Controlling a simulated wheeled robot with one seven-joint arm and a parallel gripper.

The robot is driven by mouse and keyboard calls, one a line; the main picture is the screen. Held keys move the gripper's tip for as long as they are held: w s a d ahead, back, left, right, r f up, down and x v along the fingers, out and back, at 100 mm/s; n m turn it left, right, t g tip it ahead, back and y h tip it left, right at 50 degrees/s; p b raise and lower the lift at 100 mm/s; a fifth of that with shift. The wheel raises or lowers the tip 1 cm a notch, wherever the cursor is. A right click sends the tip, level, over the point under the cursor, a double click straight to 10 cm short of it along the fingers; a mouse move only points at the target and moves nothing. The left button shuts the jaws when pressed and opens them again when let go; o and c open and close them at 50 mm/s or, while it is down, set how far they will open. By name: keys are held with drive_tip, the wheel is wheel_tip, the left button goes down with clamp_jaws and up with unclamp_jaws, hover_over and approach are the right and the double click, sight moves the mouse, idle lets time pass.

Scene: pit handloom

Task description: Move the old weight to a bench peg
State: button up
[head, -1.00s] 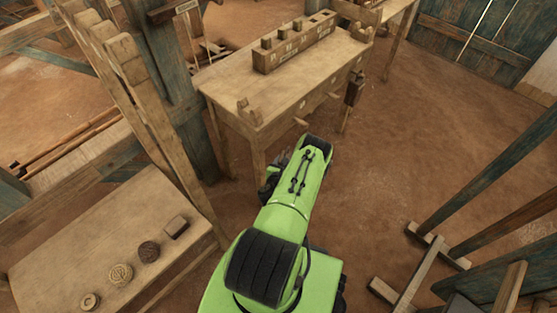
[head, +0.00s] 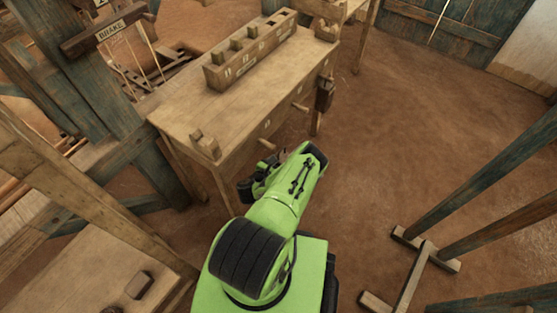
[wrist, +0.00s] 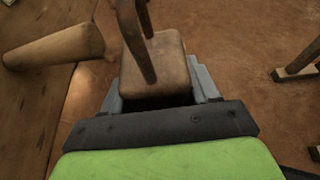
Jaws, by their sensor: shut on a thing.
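The old weight (wrist: 155,72), a worn brown block with a dark looped handle (wrist: 135,35), fills the wrist view's upper middle. My gripper (wrist: 158,92) is shut on it, with a grey finger at each side. A round wooden bench peg (wrist: 55,45) sticks out to the left of the weight, apart from it. In the head view the bench (head: 190,115) has front pegs, a nearer one (head: 266,145) and a farther one (head: 299,106), both looking bare. My arm mostly hides the gripper and held weight there.
Another dark weight (head: 324,92) hangs at the bench's far right end. A slotted wooden box (head: 250,55) stands on the bench top. A low table (head: 85,275) is at lower left. A wooden stand (head: 420,265) is at right; the earth floor (head: 400,130) between is clear.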

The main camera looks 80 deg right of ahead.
drive_tip(key=shift+d, duration=0.25)
drive_tip(key=w+b, duration=0.1)
drive_tip(key=w+d+b, duration=0.1)
drive_tip(key=w, duration=0.1)
drive_tip(key=w+d+b, duration=0.1)
drive_tip(key=w, duration=0.1)
drive_tip(key=shift+w+f, duration=0.1)
drive_tip(key=shift+f, duration=0.15)
drive_tip(key=shift+w, duration=0.15)
idle(0.4)
